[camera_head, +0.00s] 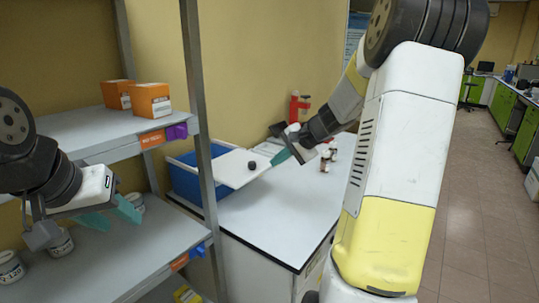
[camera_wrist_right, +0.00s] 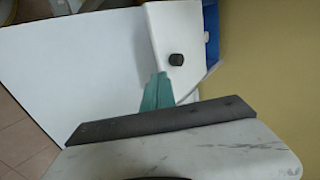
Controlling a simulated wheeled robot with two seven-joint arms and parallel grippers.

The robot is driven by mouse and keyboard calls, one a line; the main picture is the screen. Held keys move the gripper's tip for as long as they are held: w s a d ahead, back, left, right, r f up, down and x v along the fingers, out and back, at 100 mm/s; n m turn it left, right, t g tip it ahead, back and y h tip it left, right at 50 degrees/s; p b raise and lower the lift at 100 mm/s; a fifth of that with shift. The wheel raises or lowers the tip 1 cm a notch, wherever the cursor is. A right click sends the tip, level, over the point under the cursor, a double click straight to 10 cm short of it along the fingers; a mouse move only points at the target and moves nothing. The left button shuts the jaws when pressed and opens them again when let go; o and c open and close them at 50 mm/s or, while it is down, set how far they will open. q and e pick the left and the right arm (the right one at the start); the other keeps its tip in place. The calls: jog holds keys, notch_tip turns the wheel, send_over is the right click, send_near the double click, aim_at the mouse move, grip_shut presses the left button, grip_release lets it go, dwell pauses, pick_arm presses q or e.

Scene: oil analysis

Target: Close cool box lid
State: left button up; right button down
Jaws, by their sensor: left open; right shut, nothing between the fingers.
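The cool box (camera_head: 186,182) is blue and stands on the white bench behind the shelf post. Its white lid (camera_head: 232,177) has a black knob and shows at the box's right side; part of the blue box is uncovered. How the lid rests is unclear. My right gripper (camera_head: 281,157) is shut and empty, just right of the lid. In the right wrist view, the gripper's teal fingers (camera_wrist_right: 158,90) point at the lid (camera_wrist_right: 178,28) near its knob, with the blue box (camera_wrist_right: 211,28) beyond; contact is unclear. My left gripper (camera_head: 110,214) is open and empty over the lower shelf.
A grey shelf rack (camera_head: 100,132) with orange boxes (camera_head: 150,101) stands at the left. Its post partly hides the cool box. White containers (camera_head: 10,266) sit on the lower shelf. A red item (camera_head: 298,108) stands at the bench's back. The bench front (camera_head: 275,228) is clear.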

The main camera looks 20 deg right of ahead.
aim_at(255, 166)
jog(key=w+a, duration=0.1)
jog(key=w+a+f, duration=0.2)
jog(key=w, duration=0.1)
jog(key=shift+a+f, duration=0.15)
jog(key=shift+f, duration=0.1)
jog(key=shift+w+a, duration=0.35)
jog(key=shift+w, duration=0.2)
